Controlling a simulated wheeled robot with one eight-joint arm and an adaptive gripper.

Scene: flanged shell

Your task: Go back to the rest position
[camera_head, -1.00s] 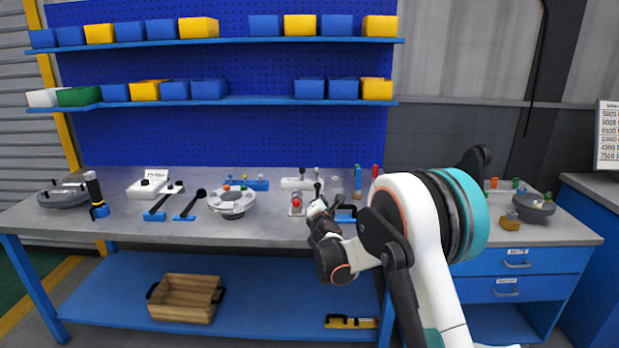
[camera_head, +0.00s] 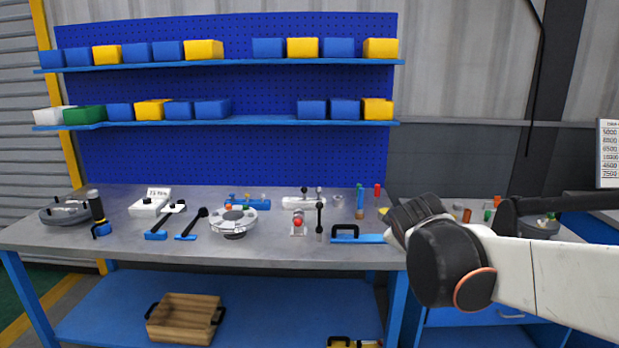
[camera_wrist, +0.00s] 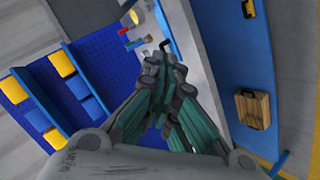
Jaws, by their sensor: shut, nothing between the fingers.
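My gripper shows in the wrist view (camera_wrist: 165,75) with its fingers together and nothing between them. In the head view my arm reaches in from the right, and its dark wrist covers part of the bench's right side; the fingertips are hidden there. The grey workbench (camera_head: 130,250) carries a round flanged shell (camera_head: 233,220) near its middle. A blue tool with a black handle (camera_head: 350,236) lies just left of my wrist.
A red-knobbed clamp (camera_head: 298,223), black-handled tools (camera_head: 192,223) and a dark round part (camera_head: 65,210) stand on the bench. A wooden crate (camera_head: 184,318) sits on the lower shelf. Bin shelves (camera_head: 240,121) hang behind. The space above the bench's left half is free.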

